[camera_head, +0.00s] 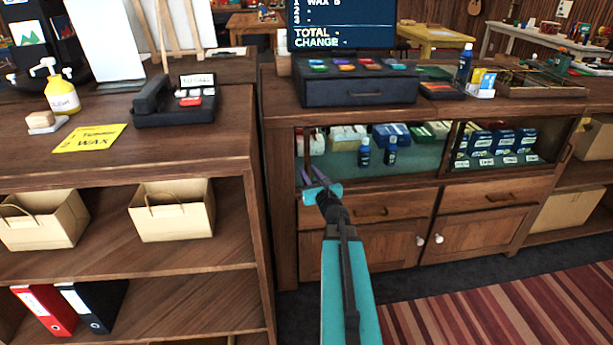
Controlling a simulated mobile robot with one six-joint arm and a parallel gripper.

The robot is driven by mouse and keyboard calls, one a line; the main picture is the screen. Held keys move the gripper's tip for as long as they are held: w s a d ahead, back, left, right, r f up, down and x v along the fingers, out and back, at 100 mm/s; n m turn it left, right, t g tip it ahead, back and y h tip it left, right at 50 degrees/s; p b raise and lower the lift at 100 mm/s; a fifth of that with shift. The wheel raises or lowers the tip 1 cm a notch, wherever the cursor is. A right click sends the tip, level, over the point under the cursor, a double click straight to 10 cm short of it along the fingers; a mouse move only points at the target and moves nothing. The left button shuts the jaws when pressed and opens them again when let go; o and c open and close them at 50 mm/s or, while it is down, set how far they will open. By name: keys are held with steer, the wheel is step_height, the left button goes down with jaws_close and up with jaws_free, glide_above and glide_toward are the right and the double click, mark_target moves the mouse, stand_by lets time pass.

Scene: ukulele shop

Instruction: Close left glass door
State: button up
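The wooden counter cabinet has a glass-fronted display case with a left bay (345,172) and a right bay (540,160). Blue bottles and boxes show in the left bay. A thin dark upright bar (307,143) stands near its left edge; I cannot tell whether it is a door handle or a frame edge. The glass is hard to make out, so how far the left door is open is unclear. My gripper (314,172) is at the lower left of the left bay, just below the bar. Its two fingers look spread, with nothing visible held. Contact with the bar is unclear.
Drawers (370,212) and cupboard doors with white knobs sit below the case. A cash drawer (360,92) stands on the counter above. A shelf unit with paper bags (172,210) and binders is at left. A striped rug (510,310) covers the open floor at right.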

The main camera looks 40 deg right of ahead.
steer(key=shift+s, duration=0.15)
steer(key=p+v, duration=0.1)
steer(key=v, duration=0.4)
steer(key=shift+s+a+r+p, duration=0.1)
steer(key=shift+s+a+p, duration=0.05)
steer(key=shift+s+p, duration=0.2)
steer(key=p+v, duration=0.2)
steer(key=p, duration=0.4)
stand_by(0.3)
steer(key=shift+p+v, duration=2.85)
steer(key=shift+p, duration=1.2)
steer(key=shift+c, duration=0.4)
